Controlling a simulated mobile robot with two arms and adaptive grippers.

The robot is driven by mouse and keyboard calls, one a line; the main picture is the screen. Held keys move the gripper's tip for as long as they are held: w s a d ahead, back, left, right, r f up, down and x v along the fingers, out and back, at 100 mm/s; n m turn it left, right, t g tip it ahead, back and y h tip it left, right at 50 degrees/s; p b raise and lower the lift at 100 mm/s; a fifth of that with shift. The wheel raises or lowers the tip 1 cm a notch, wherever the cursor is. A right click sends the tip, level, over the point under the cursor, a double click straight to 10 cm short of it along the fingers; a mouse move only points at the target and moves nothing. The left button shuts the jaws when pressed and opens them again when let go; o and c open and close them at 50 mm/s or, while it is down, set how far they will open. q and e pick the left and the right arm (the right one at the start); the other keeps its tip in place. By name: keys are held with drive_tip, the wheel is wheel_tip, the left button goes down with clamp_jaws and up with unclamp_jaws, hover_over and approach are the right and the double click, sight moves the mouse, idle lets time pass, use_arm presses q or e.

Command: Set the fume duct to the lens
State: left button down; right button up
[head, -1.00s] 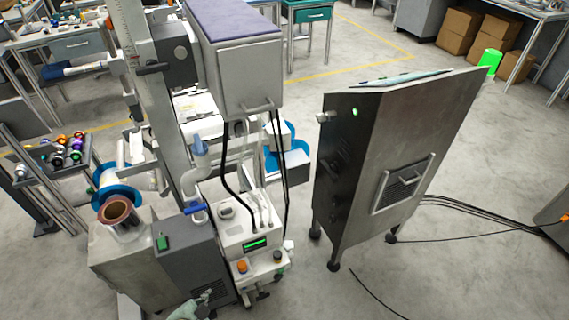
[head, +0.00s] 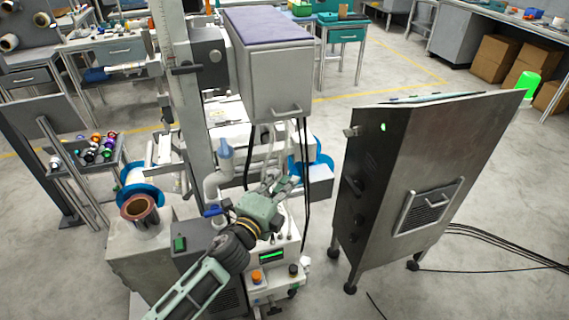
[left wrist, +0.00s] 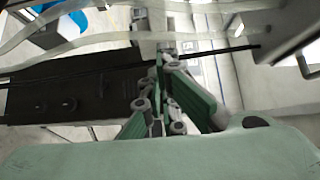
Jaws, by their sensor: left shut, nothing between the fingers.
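My left gripper (head: 286,186) is shut and empty, in front of the machine, just below its grey hanging box (head: 272,85). In the left wrist view its green and grey fingers (left wrist: 163,62) are together, with pale straps and a dark cable close by. A pale grey bent pipe (head: 212,184) with a blue-grey upper part (head: 225,155) stands just left of the gripper; it may be the fume duct, but I cannot tell for sure. I cannot make out the lens. My right gripper is not in view.
A copper-lined open cylinder (head: 141,208) stands on a grey housing at left. Black cables (head: 305,190) hang beside the gripper. A tall metal cabinet (head: 400,190) on casters stands at right. Open floor lies between it and the benches behind.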

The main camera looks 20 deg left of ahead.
sight(267, 150)
use_arm(q)
drive_tip(key=w+a, duration=0.1)
drive_tip(key=w, duration=0.5)
drive_tip(key=shift+a+p, duration=0.35)
drive_tip(key=shift+p, duration=0.05)
drive_tip(key=shift+w, duration=0.1)
